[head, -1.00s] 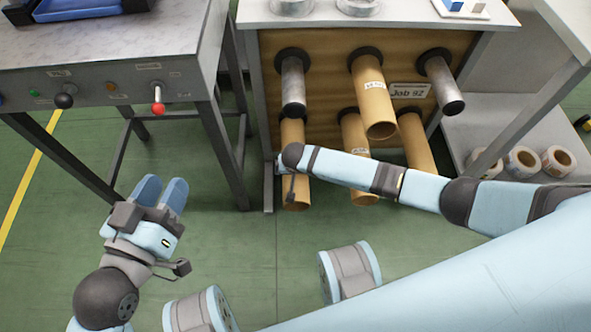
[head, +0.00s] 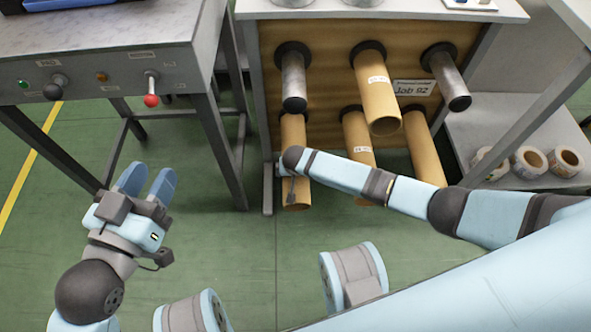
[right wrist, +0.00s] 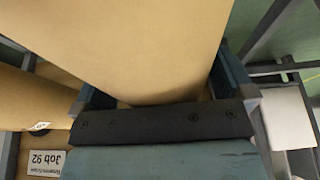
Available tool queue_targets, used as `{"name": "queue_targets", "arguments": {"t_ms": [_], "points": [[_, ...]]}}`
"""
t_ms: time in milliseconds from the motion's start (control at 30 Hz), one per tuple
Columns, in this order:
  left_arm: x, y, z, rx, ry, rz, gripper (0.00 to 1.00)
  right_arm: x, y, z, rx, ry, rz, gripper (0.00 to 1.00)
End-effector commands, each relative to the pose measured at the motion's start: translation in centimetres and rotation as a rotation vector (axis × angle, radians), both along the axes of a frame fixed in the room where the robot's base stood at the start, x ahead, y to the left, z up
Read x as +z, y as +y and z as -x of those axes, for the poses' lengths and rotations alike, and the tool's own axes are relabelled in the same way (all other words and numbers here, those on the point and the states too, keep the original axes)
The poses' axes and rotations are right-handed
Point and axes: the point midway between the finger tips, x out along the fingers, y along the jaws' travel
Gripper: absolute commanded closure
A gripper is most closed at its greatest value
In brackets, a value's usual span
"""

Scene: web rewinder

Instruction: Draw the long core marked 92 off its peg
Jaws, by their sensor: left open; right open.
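Long brown cardboard cores sit on pegs of a wooden board (head: 327,87): an upper middle core (head: 378,98), a lower left core (head: 294,135), a lower middle core (head: 357,140) and a lower right core (head: 422,150). The two middle cores carry small white labels, too small to read surely. My right arm reaches across to the lower left core; its jaws are hidden in the head view. In the right wrist view my right gripper (right wrist: 160,90) is open, with a large core (right wrist: 125,45) between its fingers. My left gripper (head: 146,184) is open and empty, over the floor.
Two bare metal pegs (head: 293,82) (head: 447,78) flank the upper middle core. A "Job 92" sign (head: 413,88) hangs beside it. A grey bench with levers (head: 110,60) stands left. Tape rolls (head: 528,160) lie on a shelf at right.

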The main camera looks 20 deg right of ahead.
Motion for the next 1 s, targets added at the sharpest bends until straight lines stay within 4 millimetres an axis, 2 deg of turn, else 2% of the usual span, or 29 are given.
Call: {"name": "queue_targets", "arguments": {"t_ms": [33,267,1000], "points": [[-0.02,0.00,0.01,0.000,0.001,-0.001,0.57,0.01,0.00,0.00,0.000,0.000,0.000,0.00],[-0.11,0.03,0.06,-0.002,0.002,-0.002,0.57,0.06,0.01,-0.03,0.000,-0.001,0.000,0.52],[0.87,0.07,0.04,-0.001,0.005,-0.004,0.57,0.53,0.03,-0.06,0.000,-0.001,-0.001,0.53]]}}
